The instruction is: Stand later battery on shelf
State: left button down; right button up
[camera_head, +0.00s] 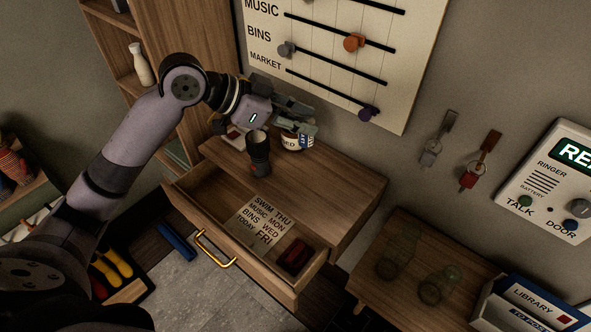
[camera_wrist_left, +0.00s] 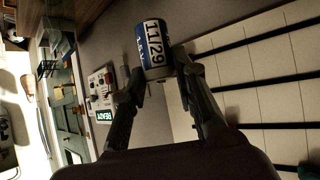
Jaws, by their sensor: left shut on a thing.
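A battery (camera_wrist_left: 155,48) with a white label reading 11/29 and blue bands is held between the fingertips in the left wrist view. My left gripper (camera_wrist_left: 158,75) is shut on it. In the head view the left gripper (camera_head: 300,122) is over the back of the wooden cabinet top. A blue and white piece below its fingers (camera_head: 306,141) seems to be this battery. A white round thing with dark lettering (camera_head: 291,143) is right beside it, partly hidden. I cannot tell whether the battery touches the top. My right gripper is not in view.
A dark flashlight (camera_head: 259,154) stands on the cabinet top (camera_head: 330,187). The drawer (camera_head: 213,206) is open, with a lettered card (camera_head: 263,220) and a dark red object (camera_head: 294,257) inside. A slider board (camera_head: 330,60) hangs behind. Glasses (camera_head: 437,285) stand at lower right.

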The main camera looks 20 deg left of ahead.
pick_arm(q)
notch_tip(320, 180, down, 17)
jog(key=shift+a+f+p, duration=0.1)
jog(key=shift+f+p, duration=0.05)
jog(key=shift+p, duration=0.85)
jog(key=shift+f, duration=0.3)
jog(key=shift+f, duration=0.2)
jog(key=c, duration=1.3)
grip_release()
